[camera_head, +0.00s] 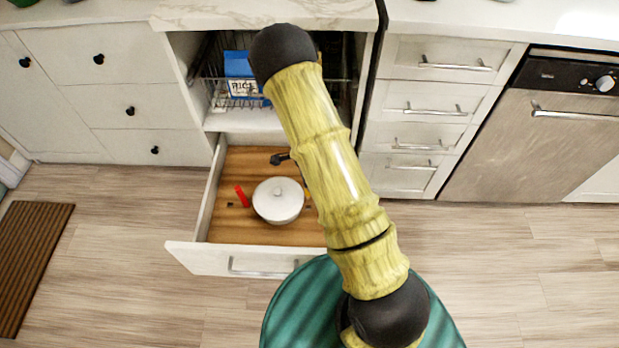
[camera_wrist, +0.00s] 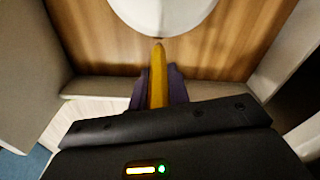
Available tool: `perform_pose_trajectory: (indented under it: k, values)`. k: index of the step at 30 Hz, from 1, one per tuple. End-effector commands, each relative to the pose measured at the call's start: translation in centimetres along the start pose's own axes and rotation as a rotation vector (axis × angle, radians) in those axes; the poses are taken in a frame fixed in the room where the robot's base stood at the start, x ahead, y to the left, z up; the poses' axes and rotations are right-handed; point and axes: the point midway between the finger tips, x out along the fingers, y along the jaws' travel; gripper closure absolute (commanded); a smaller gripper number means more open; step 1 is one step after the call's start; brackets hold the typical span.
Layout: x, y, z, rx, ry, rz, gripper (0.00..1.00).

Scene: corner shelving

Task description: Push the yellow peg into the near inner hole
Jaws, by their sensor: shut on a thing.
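A yellow peg (camera_wrist: 157,68) is held by my gripper (camera_wrist: 158,88) in the wrist view. The dark jaws are shut around its lower part, and its far end points toward a white round pot. The peg and gripper lie hidden behind my arm in the head view. The open drawer has a brown wooden floor (camera_head: 228,168). A small dark spot (camera_head: 230,204), perhaps a hole, shows left of the pot. I cannot make out the near inner hole clearly, nor whether the peg's end touches the floor.
The white lidded pot (camera_head: 278,200) stands in the drawer, and also shows in the wrist view (camera_wrist: 165,12). A red peg (camera_head: 242,196) is left of it. A dark object (camera_head: 279,158) is behind it. The drawer front (camera_head: 215,259) bounds the near side. A blue box (camera_head: 238,64) stands above.

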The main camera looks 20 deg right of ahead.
Motion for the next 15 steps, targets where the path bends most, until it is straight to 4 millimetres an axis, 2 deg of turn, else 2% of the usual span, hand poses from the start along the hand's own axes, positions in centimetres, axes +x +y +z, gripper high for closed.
perform_pose_trajectory:
  k: [6, 8, 15]
  values:
    - [-0.7, 0.1, 0.0, 0.163, -0.001, 0.012, 1.00]
    - [0.6, 0.1, 0.1, 0.158, -0.002, 0.011, 1.00]
    - [2.6, 0.1, 0.2, 0.156, -0.002, 0.011, 1.00]
